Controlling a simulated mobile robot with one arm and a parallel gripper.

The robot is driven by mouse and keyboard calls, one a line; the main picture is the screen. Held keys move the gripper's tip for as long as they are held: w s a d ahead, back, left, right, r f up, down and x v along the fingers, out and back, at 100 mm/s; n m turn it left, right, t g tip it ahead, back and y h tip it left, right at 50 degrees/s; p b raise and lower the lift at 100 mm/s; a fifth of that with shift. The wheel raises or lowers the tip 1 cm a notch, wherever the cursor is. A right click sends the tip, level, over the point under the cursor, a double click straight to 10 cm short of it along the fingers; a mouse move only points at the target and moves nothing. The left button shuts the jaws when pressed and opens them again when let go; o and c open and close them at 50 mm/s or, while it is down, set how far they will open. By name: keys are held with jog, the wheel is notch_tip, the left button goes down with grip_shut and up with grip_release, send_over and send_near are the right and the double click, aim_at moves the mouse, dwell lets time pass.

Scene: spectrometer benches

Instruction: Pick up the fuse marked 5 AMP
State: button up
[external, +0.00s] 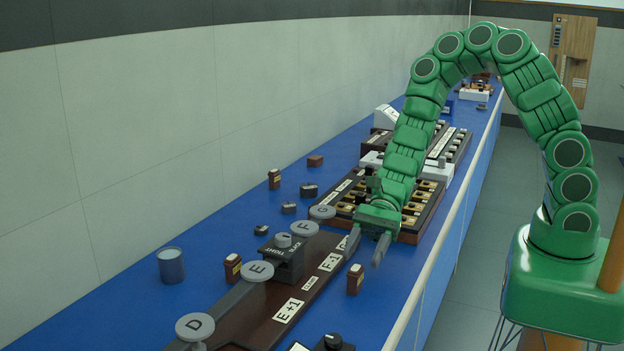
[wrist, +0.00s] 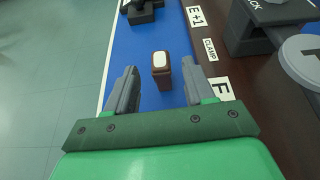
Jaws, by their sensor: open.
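A small upright brown block with a pale label (external: 355,279), like a fuse, stands on the blue bench top beside the dark wooden board. It also shows in the wrist view (wrist: 161,73), with a white top, between and just beyond my fingertips. Its marking is too small to read, so I cannot tell whether it says 5 AMP. My gripper (external: 366,248) is open and empty, pointing down above and behind this block; in the wrist view its fingers (wrist: 158,84) lie either side of it. Similar brown blocks stand left of the board (external: 233,267) and farther back (external: 274,178).
The dark board (external: 318,290) carries grey discs, a black clamp block (external: 282,261) and labels E+1 and F. A black knobbed device (external: 332,342) sits at the near end. A blue-grey cup (external: 171,266) stands at left. The bench's front edge (external: 432,270) runs close by.

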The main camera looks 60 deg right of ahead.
aim_at(352, 283)
jog(key=shift+w+f+m, duration=0.1)
jog(key=shift+f+m, duration=0.2)
jog(key=shift+f, duration=0.1)
jog(key=shift+x, duration=1.4)
jog(key=shift+a+f, duration=0.95)
jog(key=shift+a, duration=0.3)
jog(key=shift+x, duration=1)
grip_shut()
jog(key=shift+r, duration=0.1)
notch_tip(352, 283, up, 10)
